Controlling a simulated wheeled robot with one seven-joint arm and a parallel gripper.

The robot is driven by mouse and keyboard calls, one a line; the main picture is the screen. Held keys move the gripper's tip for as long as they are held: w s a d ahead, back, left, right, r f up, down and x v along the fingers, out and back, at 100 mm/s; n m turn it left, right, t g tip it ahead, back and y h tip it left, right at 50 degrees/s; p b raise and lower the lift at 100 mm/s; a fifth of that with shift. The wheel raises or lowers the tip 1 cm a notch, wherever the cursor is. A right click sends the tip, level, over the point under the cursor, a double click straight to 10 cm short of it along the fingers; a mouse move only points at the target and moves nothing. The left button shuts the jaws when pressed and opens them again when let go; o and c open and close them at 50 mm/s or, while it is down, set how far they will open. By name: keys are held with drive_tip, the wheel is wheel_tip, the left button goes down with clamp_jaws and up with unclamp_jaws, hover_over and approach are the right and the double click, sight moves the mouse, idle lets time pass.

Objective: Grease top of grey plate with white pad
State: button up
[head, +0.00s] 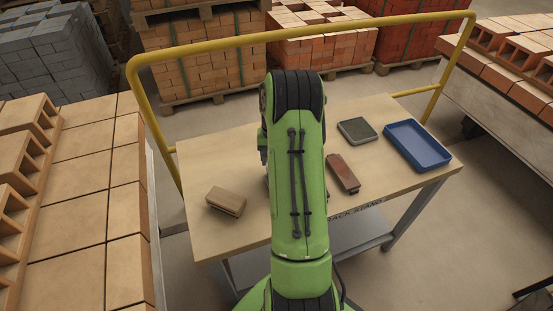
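A small square grey-green slab (357,130) lies flat on the wooden tabletop, right of my arm; it may be the grey plate. I see no white pad; my green arm covers the middle of the table and could hide it. My arm reaches forward over the table from the near edge. My gripper is hidden behind the arm, so I cannot see its fingers or whether they hold anything.
On the table (205,158) are a tan-brown block (225,201) at left, a reddish-brown block (342,173) right of my arm, and a blue tray (417,146) at far right. A yellow rail (300,34) runs behind. Brick stacks (85,165) flank the table.

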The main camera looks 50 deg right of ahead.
drive_tip(key=shift+s+r+p, duration=0.1)
drive_tip(key=shift+r+p, duration=0.85)
drive_tip(key=shift+r, duration=0.75)
drive_tip(key=shift+f, duration=0.1)
